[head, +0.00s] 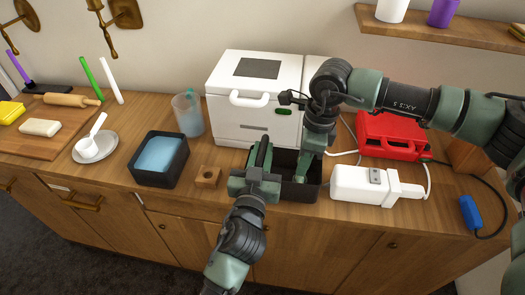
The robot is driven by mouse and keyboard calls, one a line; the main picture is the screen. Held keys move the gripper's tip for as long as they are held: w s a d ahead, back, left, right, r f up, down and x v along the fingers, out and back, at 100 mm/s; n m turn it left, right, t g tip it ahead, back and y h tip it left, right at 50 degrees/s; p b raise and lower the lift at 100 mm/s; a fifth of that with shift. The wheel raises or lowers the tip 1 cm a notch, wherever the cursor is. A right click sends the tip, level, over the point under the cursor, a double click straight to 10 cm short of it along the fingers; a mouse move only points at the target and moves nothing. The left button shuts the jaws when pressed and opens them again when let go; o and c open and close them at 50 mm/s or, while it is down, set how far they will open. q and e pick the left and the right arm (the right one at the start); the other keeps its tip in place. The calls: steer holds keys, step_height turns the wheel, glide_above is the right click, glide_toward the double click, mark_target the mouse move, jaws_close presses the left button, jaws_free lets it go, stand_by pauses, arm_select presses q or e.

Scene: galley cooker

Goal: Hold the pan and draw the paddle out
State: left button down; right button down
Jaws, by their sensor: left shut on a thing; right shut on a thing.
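The black pan (311,188) stands on the wooden counter in front of the white bread machine (243,110). My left gripper (263,160) is shut at the pan's left side, on its dark rim or handle; the fingers cover the exact contact. My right gripper (303,165) comes down from above with its fingertips inside the pan. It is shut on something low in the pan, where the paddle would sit. The paddle itself is hidden by the gripper and the pan's dark inside.
A wooden block (207,177) and a black tub of blue liquid (136,167) stand left of the pan. A clear jug (187,113) is behind them. A white appliance (360,186), a red appliance (393,136) and a cable with a blue end (470,214) lie to the right.

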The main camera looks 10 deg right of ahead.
steer(key=shift+r, duration=0.15)
steer(key=shift+r, duration=2.35)
steer(key=shift+r, duration=0.1)
step_height(320, 180, up, 5)
steer(key=shift+r, duration=0.1)
steer(key=shift+d+r, duration=0.15)
steer(key=shift+r, duration=0.2)
steer(key=s+d+r, duration=0.1)
steer(key=s+d, duration=0.1)
steer(key=d, duration=0.7)
steer(key=shift+s+d+r, duration=0.15)
steer(key=shift+s+r, duration=0.25)
